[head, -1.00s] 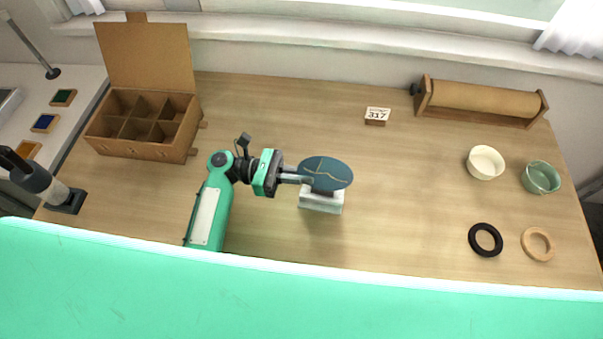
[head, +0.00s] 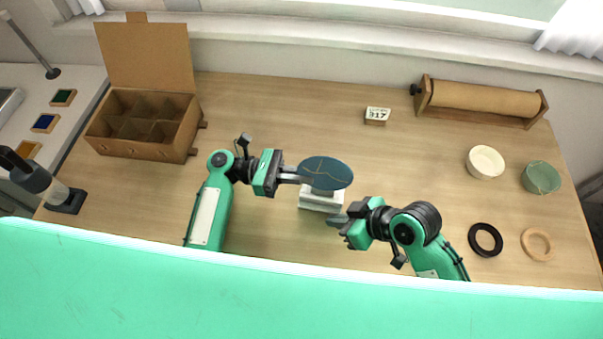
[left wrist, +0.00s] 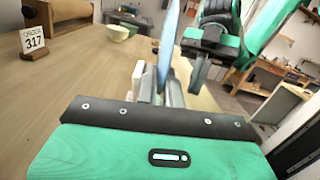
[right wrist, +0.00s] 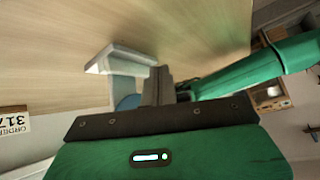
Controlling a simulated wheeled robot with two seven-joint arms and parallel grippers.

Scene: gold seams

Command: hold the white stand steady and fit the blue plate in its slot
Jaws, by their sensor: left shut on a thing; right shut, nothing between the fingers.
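The blue plate (head: 328,172) with gold seams is above the white stand (head: 320,203) in the head view. My left gripper (head: 303,178) is shut on the plate's left edge. The plate shows edge-on in the left wrist view (left wrist: 168,40), beside part of the white stand (left wrist: 137,80). I cannot tell whether its lower edge is inside the slot. My right gripper (head: 337,221) is shut and empty, its fingertips close to the stand's front right corner. In the right wrist view the stand (right wrist: 112,58) is just left of the fingers; contact is unclear.
A cardboard box (head: 146,150) with compartments stands at the left. A 317 card block (head: 376,116) and a paper roll (head: 485,100) are at the back. Bowls, a black ring (head: 486,239) and a wooden ring (head: 537,244) lie at right.

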